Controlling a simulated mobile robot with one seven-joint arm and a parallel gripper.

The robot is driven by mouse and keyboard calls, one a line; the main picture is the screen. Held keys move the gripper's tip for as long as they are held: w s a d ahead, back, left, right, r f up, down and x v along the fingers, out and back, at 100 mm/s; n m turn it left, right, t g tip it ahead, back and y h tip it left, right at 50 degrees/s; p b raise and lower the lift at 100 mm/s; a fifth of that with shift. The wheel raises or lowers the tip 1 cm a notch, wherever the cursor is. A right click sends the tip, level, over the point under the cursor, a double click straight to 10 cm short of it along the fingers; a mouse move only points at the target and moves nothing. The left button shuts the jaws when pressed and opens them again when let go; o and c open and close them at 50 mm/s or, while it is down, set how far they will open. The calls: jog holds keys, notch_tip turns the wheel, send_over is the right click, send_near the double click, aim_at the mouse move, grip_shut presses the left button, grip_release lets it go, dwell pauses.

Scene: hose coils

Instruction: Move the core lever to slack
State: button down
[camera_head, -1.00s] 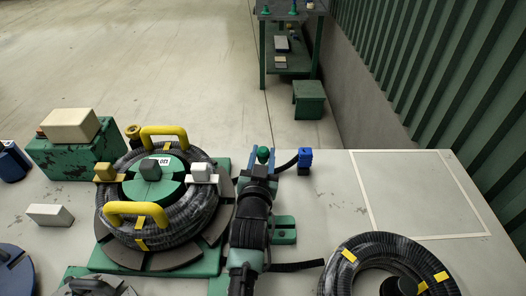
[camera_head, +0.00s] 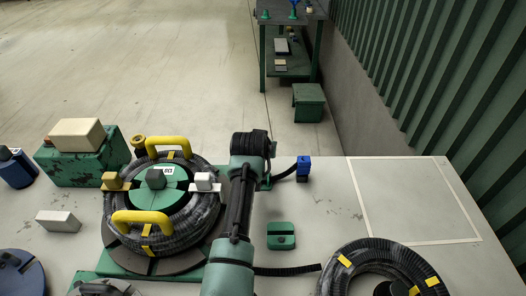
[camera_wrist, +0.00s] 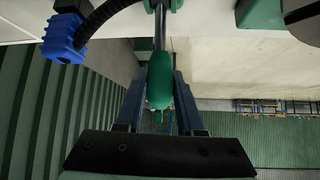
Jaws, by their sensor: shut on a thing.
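In the wrist view, my gripper (camera_wrist: 161,88) has its blue-grey fingers on either side of a green rounded lever handle (camera_wrist: 160,78) and is shut on it. The handle sits on a dark metal rod (camera_wrist: 160,28) that runs up to a green mount. In the head view, my own arm hides my gripper and this lever. To the left, a black hose coil (camera_head: 202,226) with yellow handles lies around a green core (camera_head: 147,195). The core bears a dark block and a white label, whose wording is unclear.
A blue fitting (camera_head: 304,169) on a black hose stands right of my wrist. A small green block (camera_head: 281,236) and a second hose coil (camera_head: 345,262) are on the right. The taped rectangle (camera_head: 463,241) is empty. A green box (camera_head: 75,166) stands at left.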

jog(key=shift+w, duration=0.3)
jog(key=c, duration=0.5)
grip_release()
jog(key=shift+f, duration=0.15)
jog(key=shift+s, duration=0.1)
jog(key=v, duration=1.3)
